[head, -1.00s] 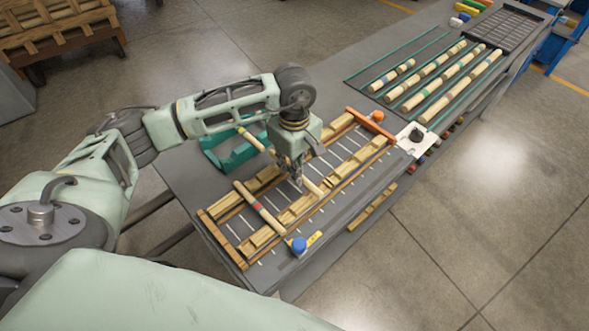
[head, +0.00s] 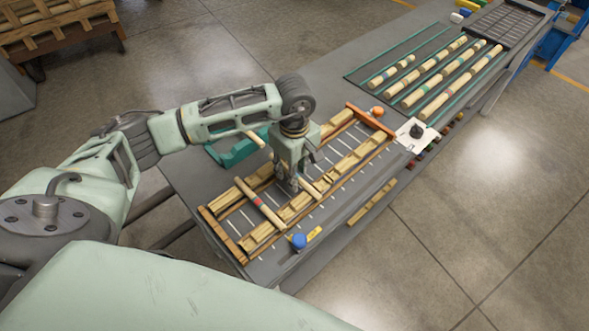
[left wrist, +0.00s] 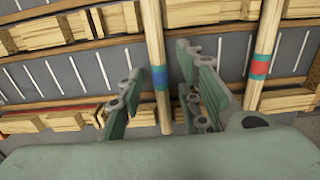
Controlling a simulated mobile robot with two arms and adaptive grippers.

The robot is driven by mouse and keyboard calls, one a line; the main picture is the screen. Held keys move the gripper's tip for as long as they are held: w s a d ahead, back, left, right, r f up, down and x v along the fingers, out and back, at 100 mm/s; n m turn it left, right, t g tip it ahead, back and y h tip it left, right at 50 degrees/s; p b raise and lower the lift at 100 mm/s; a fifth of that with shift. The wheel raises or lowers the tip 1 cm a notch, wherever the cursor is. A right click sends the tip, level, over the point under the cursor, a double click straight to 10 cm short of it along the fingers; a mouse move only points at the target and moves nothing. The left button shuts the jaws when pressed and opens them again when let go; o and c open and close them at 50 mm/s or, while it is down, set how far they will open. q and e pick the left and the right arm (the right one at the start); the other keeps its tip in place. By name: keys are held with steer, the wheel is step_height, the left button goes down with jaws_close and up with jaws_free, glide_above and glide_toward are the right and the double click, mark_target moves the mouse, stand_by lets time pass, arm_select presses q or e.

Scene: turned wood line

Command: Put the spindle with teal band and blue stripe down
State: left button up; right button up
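The spindle with the blue stripe (left wrist: 161,77) lies across the two notched rails of the wooden rack (head: 364,121). In the head view its near end (head: 308,187) shows beside my left gripper (head: 289,187), and its far end sticks out behind. In the left wrist view my left gripper (left wrist: 162,85) straddles it, with a narrow gap showing on each side, so the fingers look open. My right gripper is not in view.
A second spindle with red and teal bands (head: 258,203) lies on the rack close by, left of the gripper. A blue knob (head: 298,241) is at the rack's front edge. A teal cradle (head: 238,150) stands behind. Several spindles (head: 460,82) lie at the back right.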

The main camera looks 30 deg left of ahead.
arm_select(q)
steer(key=shift+r, duration=0.2)
step_height(320, 180, up, 12)
steer(key=b, duration=0.3)
steer(key=shift+r, duration=0.1)
stand_by(0.5)
